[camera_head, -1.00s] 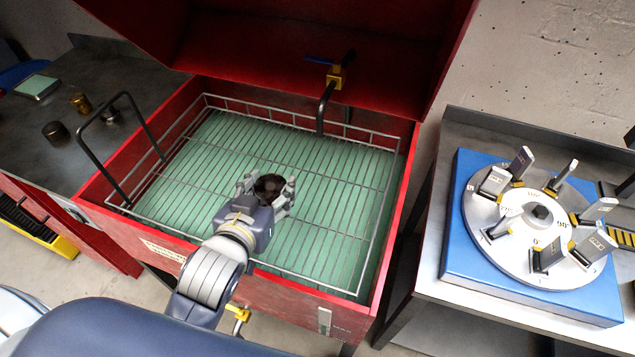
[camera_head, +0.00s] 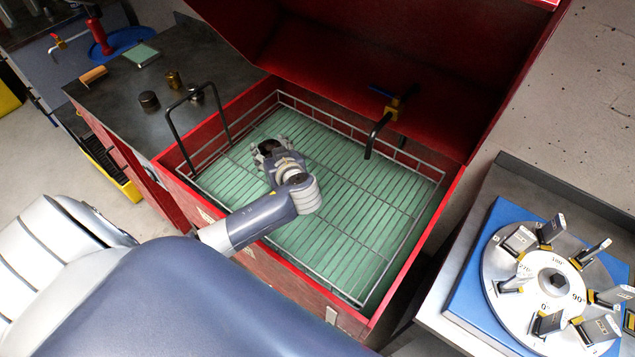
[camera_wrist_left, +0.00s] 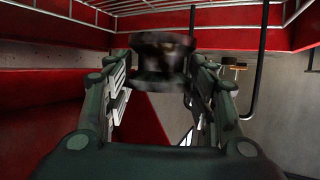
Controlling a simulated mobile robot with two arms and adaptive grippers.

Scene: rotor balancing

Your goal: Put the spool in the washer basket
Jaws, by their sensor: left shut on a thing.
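My left gripper (camera_head: 266,150) is shut on the spool (camera_head: 268,147), a small dark piece. It is over the left part of the washer basket (camera_head: 365,205), a wire basket with a green-looking bottom inside the red washer tub. How high the spool is above the basket bottom is hard to tell. In the left wrist view, the dark, waisted spool (camera_wrist_left: 160,58) shows between the two fingers of the left gripper (camera_wrist_left: 160,75), with basket wires beyond. My right gripper is not in view.
A black handle (camera_head: 168,125) stands at the basket's left side. A black spout (camera_head: 378,135) hangs over its back edge. The open red lid (camera_head: 400,50) rises behind. A bench (camera_head: 115,105) with small metal parts is left; a blue-based dial plate (camera_head: 470,270) is right.

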